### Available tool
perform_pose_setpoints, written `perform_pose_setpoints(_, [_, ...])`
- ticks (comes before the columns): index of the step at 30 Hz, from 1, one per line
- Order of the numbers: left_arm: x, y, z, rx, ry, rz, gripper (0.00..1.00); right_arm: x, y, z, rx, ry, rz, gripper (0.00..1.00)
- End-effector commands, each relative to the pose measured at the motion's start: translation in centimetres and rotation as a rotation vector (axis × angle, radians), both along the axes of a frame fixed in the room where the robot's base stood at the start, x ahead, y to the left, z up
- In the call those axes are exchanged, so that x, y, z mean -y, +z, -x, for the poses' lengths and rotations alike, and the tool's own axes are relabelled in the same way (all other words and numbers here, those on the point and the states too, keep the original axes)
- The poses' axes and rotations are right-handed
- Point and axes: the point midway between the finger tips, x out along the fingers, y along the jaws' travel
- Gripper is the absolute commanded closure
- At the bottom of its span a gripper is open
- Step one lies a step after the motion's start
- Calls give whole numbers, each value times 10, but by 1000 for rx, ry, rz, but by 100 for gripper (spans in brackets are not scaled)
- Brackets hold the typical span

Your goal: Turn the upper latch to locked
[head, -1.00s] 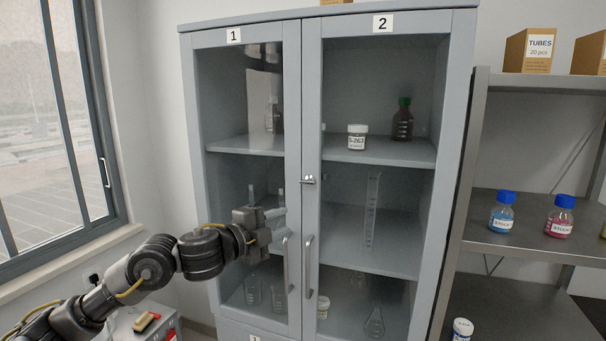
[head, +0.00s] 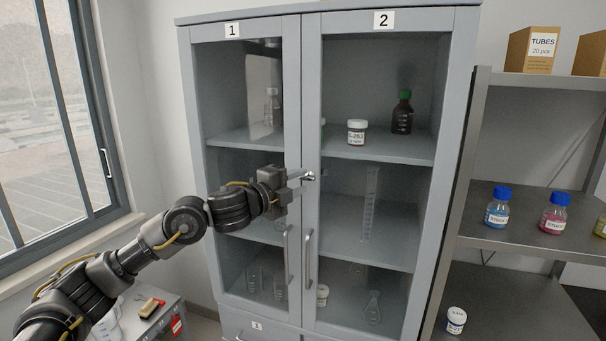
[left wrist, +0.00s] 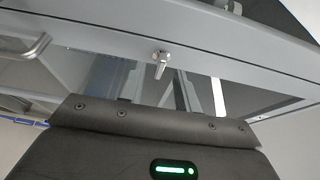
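The upper latch (head: 309,176) is a small silver knob with a short lever on the frame between the two glass doors of the grey cabinet (head: 311,130). It also shows near the middle of the left wrist view (left wrist: 161,62), its lever pointing down in that picture. My left gripper (head: 300,181) is at the latch from the left, in front of door 1. Its fingers look apart, with nothing seen gripped; whether they touch the latch cannot be told. My right gripper is not in view.
Vertical door handles (head: 308,258) stand below the latch, close under my left gripper. Glassware and bottles stand behind the glass. A metal shelf (head: 520,240) with several bottles is at right. A window (head: 60,120) is at left.

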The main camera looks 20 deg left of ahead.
Motion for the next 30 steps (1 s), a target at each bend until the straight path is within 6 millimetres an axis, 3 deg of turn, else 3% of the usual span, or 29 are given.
perform_pose_setpoints(6, [9,1,-18,0,0,0,67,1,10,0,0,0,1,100])
perform_pose_setpoints(16, [10,0,-21,0,0,0,67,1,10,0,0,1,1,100])
perform_pose_setpoints(24, [10,0,-21,0,0,0,100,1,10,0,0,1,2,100])
perform_pose_setpoints(30, [10,0,-21,1,0,3,100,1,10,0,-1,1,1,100])
